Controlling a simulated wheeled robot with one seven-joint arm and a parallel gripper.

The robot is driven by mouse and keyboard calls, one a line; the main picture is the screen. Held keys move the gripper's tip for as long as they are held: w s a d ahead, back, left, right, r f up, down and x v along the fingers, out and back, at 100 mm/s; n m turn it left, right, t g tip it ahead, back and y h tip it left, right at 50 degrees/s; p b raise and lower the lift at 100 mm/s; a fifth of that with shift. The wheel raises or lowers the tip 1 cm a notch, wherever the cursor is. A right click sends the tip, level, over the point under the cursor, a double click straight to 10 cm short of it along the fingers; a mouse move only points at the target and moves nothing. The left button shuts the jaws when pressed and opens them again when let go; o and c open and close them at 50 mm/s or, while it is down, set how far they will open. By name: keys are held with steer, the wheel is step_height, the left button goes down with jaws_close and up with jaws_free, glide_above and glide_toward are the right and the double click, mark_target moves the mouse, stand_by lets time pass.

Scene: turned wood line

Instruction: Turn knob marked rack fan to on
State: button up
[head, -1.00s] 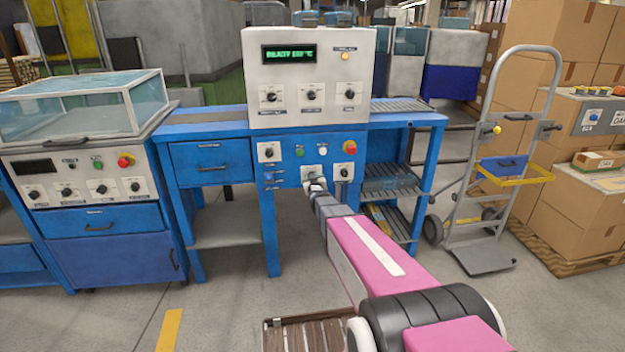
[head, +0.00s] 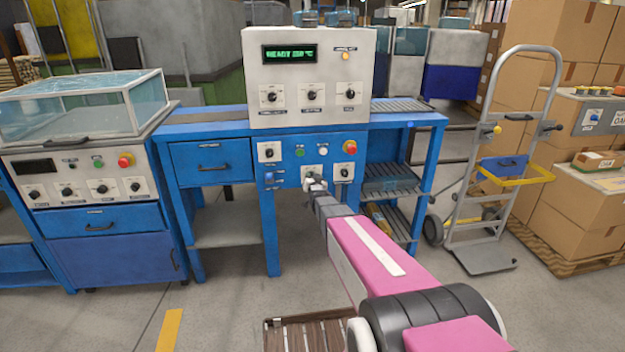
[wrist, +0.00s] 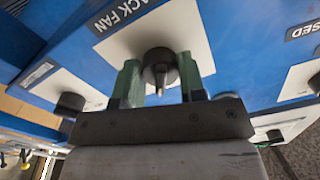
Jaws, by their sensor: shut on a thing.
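The rack fan knob (wrist: 160,68) is a dark round knob with a light pointer, on a white plate (wrist: 185,30) whose label reads "...ACK FAN" in the wrist view. My gripper (wrist: 162,82) has its two green fingers on either side of this knob and is shut on it. In the head view my gripper (head: 312,183) reaches the lower middle of the blue control panel (head: 285,175), and it hides most of the knob there.
Another dark knob (head: 344,172) sits close to the right of my gripper, with a red button (head: 349,147) above it. The white console (head: 310,75) with a lit green display stands above. A hand truck (head: 490,170) stands to the right.

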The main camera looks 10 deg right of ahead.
stand_by(0.3)
steer(key=o, duration=0.9)
steer(key=shift+s, duration=0.1)
steer(key=s, duration=1)
steer(key=shift+s, duration=0.35)
steer(key=s+f+n+g, duration=0.1)
steer(key=s+f+g, duration=0.1)
steer(key=s+g, duration=0.4)
steer(key=s+f+n+g, duration=0.1)
steer(key=s+f+g, duration=0.2)
steer(key=s+g, duration=0.3)
steer(key=s+f+n+g, duration=0.1)
steer(key=s+g, duration=0.4)
steer(key=s, duration=0.9)
steer(key=shift+s+f+n+g, duration=0.15)
steer(key=shift+f+g, duration=0.05)
steer(key=shift+f, duration=0.25)
steer(key=shift+s+f+n+g, duration=0.1)
steer(key=shift+f+n+g, duration=0.1)
steer(key=shift+f, duration=0.2)
